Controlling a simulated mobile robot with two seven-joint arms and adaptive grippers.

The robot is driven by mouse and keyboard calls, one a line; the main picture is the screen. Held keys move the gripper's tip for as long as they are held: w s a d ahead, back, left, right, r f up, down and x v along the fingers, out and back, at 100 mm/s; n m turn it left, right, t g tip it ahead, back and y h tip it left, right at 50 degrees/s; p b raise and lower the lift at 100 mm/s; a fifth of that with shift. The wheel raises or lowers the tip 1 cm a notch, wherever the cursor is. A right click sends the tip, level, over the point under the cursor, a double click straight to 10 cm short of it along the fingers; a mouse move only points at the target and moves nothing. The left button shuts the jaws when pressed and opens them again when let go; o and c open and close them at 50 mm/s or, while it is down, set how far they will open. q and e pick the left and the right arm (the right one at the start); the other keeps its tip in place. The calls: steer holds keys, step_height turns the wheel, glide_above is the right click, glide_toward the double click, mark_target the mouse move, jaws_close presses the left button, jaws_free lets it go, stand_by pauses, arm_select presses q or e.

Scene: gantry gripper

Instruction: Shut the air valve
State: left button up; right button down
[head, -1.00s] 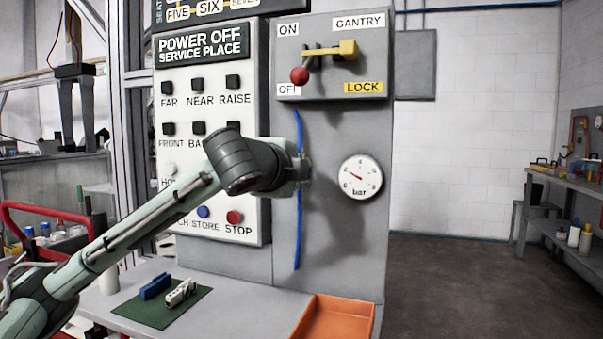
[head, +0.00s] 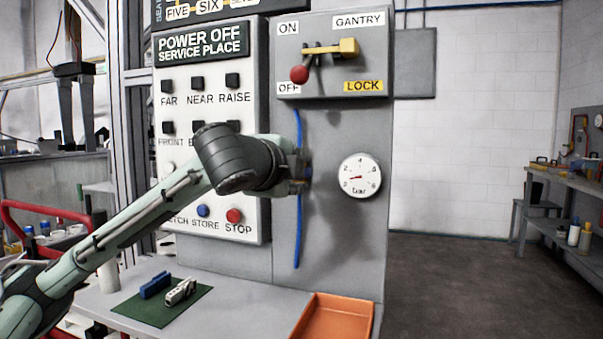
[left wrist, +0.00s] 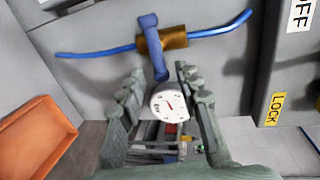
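The air valve (left wrist: 175,37) has a brass body on a thin blue hose (left wrist: 90,54), with a blue lever (left wrist: 154,50) lying across the hose in the left wrist view. In the head view the hose (head: 298,235) runs down the grey panel, and my wrist mostly hides the valve. My left gripper (left wrist: 160,70) is open, with its fingers apart on either side of the lever's free end; I cannot tell if they touch it. The head view shows my left gripper (head: 300,180) at the panel. My right gripper is not in view.
A white pressure gauge (head: 360,176) sits right of the valve, its needle pointing left. Above is the gantry switch (head: 330,50) with a red knob. A button panel (head: 180,105) stands to the left. An orange tray (head: 335,318) and green mat (head: 150,310) lie below.

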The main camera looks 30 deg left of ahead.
arm_select(q)
steer(key=v, duration=0.5)
steer(key=shift+s+r, duration=0.1)
steer(key=shift+s, duration=0.25)
